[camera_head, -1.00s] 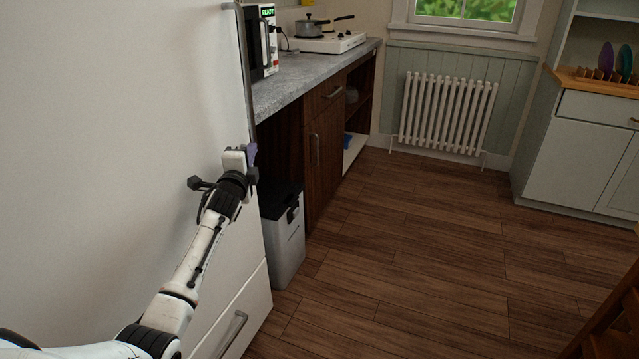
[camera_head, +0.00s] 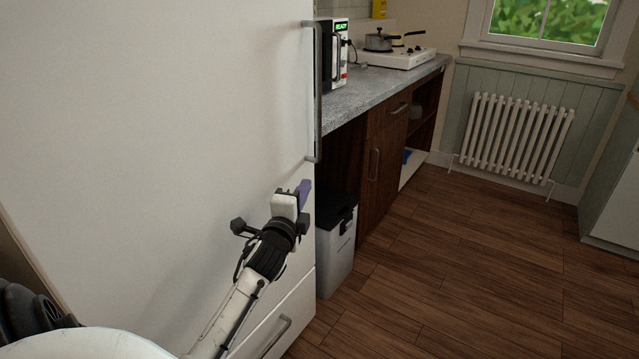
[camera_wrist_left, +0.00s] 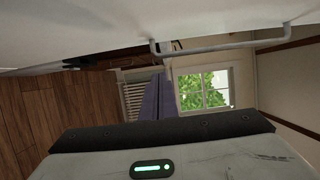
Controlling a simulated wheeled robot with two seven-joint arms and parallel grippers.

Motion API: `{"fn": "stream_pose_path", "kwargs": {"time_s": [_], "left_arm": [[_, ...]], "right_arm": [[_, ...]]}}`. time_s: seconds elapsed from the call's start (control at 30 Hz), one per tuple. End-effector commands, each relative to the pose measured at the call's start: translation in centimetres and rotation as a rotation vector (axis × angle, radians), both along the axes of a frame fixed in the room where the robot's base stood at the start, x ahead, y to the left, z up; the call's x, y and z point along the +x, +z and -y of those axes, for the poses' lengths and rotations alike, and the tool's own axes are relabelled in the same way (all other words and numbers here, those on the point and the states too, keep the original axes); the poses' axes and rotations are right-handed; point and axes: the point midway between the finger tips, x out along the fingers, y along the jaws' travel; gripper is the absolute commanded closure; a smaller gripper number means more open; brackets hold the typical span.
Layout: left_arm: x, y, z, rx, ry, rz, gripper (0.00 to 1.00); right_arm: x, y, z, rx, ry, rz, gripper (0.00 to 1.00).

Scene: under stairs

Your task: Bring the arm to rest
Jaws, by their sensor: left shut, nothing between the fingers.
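My left arm (camera_head: 243,302) reaches in from the bottom left of the head view, in front of the white fridge. Its left gripper (camera_head: 304,190) is near the right edge of the fridge door, below the long grey handle (camera_head: 318,95). The purple fingers (camera_wrist_left: 158,98) show in the left wrist view, together and with nothing between them. The handle also shows in the left wrist view (camera_wrist_left: 215,46), apart from the fingers. My right gripper is out of view.
The white fridge (camera_head: 160,120) fills the left side, its door shut. A grey bin (camera_head: 336,245) stands beside it, under a grey counter (camera_head: 375,88) with a microwave (camera_head: 340,55) and a pot (camera_head: 379,41). A white radiator (camera_head: 515,138) is at the back. The wooden floor (camera_head: 460,250) is clear.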

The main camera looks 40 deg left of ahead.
Motion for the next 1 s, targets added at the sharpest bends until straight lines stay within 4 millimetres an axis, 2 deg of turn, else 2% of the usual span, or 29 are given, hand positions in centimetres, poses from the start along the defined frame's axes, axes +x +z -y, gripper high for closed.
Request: {"fn": "stream_pose_path", "kwargs": {"time_s": [0.27,0.37,0.43,0.57,0.6,0.67,0.8,0.9,1.0], "left_arm": [[-0.2,0.0,0.2,-0.002,-0.001,0.0,1.0],[-0.4,-1.2,1.1,-0.037,-0.019,-0.008,1.0],[-0.8,-3.1,2.9,-0.109,-0.049,-0.019,1.0],[-2.9,-9.1,8.4,-0.347,-0.124,-0.063,1.0],[-3.9,-11.1,10.5,-0.439,-0.143,-0.081,1.0],[-5.8,-14.0,13.7,-0.58,-0.163,-0.112,1.0],[-11.2,-19.9,20.9,-0.912,-0.162,-0.2,1.0],[-15.7,-23.1,25.9,-1.142,-0.126,-0.269,1.0],[-19.9,-25.2,30.1,-1.335,-0.072,-0.328,1.0]], "right_arm": [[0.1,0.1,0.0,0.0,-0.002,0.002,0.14],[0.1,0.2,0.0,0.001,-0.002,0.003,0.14],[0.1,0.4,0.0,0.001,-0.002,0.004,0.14],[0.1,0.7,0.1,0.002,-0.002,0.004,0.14],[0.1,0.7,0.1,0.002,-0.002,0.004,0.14],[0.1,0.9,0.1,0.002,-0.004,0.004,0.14],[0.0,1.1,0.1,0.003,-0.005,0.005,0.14],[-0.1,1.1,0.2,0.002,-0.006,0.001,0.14],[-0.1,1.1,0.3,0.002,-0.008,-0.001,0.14]]}}
